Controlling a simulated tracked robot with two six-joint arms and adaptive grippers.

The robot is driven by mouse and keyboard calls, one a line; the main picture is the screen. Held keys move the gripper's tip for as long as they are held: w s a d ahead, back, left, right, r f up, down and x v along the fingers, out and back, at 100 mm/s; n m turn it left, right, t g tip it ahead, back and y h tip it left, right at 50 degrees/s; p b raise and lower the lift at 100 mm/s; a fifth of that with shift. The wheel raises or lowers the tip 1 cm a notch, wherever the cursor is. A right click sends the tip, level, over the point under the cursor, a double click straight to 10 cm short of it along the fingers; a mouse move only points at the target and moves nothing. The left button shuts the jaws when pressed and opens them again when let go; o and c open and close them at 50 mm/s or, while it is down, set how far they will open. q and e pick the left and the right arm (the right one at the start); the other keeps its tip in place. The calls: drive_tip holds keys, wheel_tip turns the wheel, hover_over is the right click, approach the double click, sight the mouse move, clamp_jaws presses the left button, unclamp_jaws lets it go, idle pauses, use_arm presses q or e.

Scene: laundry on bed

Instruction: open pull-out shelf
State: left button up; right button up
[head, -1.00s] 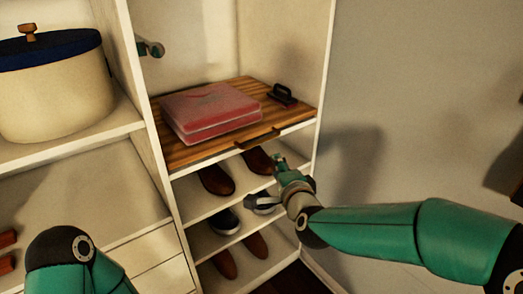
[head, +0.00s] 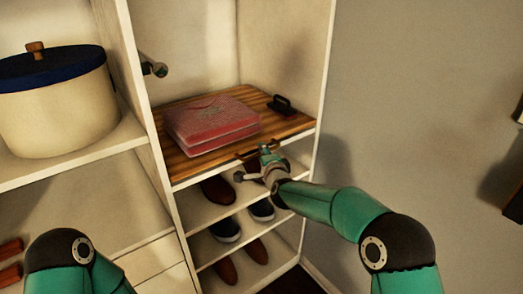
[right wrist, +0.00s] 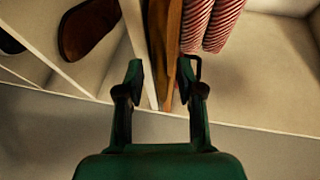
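The pull-out shelf (head: 190,162) is a striped wooden board in the right-hand closet bay, with a dark handle (head: 247,153) at its front edge. It appears to sit inside the bay. My right gripper (head: 258,165) is at the shelf's front edge, by the handle. In the right wrist view its two fingers (right wrist: 161,76) are apart, with the wooden shelf edge (right wrist: 173,55) and a white board edge between them. A thin dark loop, possibly the handle, shows by the right finger. I cannot tell whether a finger touches it. My left gripper is outside the view.
A red folded item (head: 212,122) and a small black object (head: 282,104) lie on the shelf. Several shoes (head: 225,228) stand on white racks below. A cream pot (head: 60,115) with a blue lid stands in the left bay.

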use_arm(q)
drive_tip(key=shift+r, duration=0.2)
use_arm(e)
drive_tip(key=shift+w+a+f, duration=0.1)
drive_tip(key=shift+w+f, duration=0.05)
drive_tip(key=shift+w, duration=0.45)
drive_tip(key=shift+c, duration=0.2)
clamp_jaws()
